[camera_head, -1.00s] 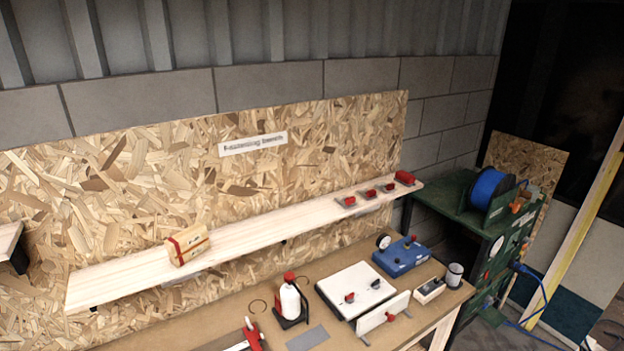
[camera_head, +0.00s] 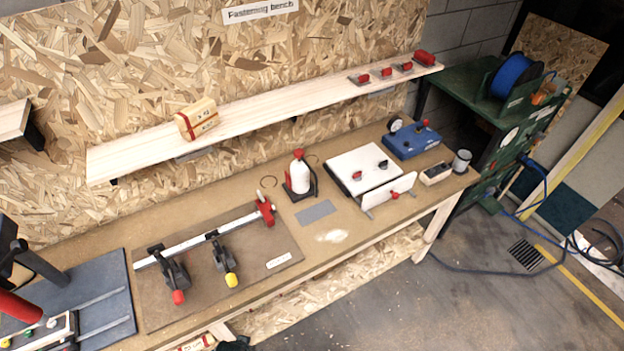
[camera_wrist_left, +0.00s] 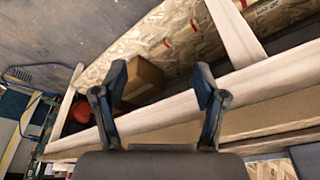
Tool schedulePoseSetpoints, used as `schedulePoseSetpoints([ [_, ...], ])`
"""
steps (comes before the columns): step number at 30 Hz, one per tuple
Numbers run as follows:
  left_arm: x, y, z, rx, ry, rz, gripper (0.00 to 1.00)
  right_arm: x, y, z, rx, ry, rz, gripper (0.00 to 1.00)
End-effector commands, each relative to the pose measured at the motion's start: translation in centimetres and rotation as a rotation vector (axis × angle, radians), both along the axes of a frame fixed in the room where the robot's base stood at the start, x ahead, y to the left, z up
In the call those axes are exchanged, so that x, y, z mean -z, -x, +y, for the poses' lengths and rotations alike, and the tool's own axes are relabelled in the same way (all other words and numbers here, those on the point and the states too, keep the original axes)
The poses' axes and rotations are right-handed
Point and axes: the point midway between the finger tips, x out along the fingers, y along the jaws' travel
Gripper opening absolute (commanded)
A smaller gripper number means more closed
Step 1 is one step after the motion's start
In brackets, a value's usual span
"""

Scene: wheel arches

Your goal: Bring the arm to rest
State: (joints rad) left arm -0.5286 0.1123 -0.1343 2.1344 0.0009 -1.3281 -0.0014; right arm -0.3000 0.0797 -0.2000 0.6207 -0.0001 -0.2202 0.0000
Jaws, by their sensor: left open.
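My left gripper (camera_wrist_left: 160,78) shows in the left wrist view with its two dark fingers spread apart and nothing between them. Beyond the fingers are the bench's pale wooden beam (camera_wrist_left: 275,72) and a cardboard box (camera_wrist_left: 143,80). I cannot tell whether the fingers touch the beam. A small dark shape at the bottom edge of the head view may be part of my arm, but it is mostly cut off. My right gripper is in neither view.
The workbench (camera_head: 345,232) holds a clamp board (camera_head: 262,240), a white bottle (camera_head: 299,175), a white panel (camera_head: 352,164) and a blue device (camera_head: 412,142). A narrow shelf (camera_head: 280,101) runs above. Floor (camera_head: 450,300) in front is clear; a hose (camera_head: 480,270) lies at right.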

Motion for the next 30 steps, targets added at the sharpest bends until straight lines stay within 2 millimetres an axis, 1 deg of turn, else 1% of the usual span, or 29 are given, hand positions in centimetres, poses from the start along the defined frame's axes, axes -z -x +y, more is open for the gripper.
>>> schedulePoseSetpoints([
  [1,2.5,0.1,0.0,0.001,-0.001,0.012,0.71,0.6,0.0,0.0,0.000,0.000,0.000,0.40],
  [2,3.8,0.2,0.0,0.002,-0.002,0.017,0.71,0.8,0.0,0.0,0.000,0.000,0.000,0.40],
  [3,5.8,0.3,0.0,0.003,-0.002,0.025,0.71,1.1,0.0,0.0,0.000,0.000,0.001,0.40],
  [5,9.0,0.7,0.0,0.004,-0.003,0.036,0.71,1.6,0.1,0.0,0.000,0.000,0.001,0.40],
  [6,11.4,1.2,0.0,0.006,-0.004,0.045,0.71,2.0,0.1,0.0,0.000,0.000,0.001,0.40],
  [8,15.5,2.1,0.1,0.008,-0.005,0.061,0.71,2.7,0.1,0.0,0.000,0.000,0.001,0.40],
  [9,18.5,3.1,0.3,0.010,-0.007,0.072,0.71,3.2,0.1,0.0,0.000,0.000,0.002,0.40],
  [11,22.8,4.9,0.5,0.014,-0.009,0.089,0.71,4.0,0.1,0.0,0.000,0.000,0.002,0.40],
  [12,25.5,6.3,0.7,0.016,-0.010,0.101,0.71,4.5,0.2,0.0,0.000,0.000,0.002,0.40],
  [14,29.2,8.6,1.1,0.020,-0.012,0.118,0.71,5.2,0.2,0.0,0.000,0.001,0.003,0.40],
  [15,31.4,10.3,1.3,0.023,-0.013,0.129,0.71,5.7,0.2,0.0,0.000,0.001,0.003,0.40],
  [17,34.1,12.8,1.8,0.026,-0.015,0.142,0.71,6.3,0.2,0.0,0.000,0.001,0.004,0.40],
  [18,35.5,14.4,2.1,0.028,-0.016,0.151,0.71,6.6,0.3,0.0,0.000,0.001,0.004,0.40],
  [21,38.0,17.7,2.7,0.032,-0.020,0.167,0.71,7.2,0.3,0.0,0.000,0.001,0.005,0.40],
  [24,39.3,19.9,3.1,0.035,-0.021,0.175,0.71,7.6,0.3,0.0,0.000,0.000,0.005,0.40],
  [27,39.7,20.9,3.4,0.037,-0.022,0.179,0.71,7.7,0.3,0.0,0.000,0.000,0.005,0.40],
  [30,39.7,21.1,3.4,0.037,-0.022,0.179,0.71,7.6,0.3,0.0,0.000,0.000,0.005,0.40],
])
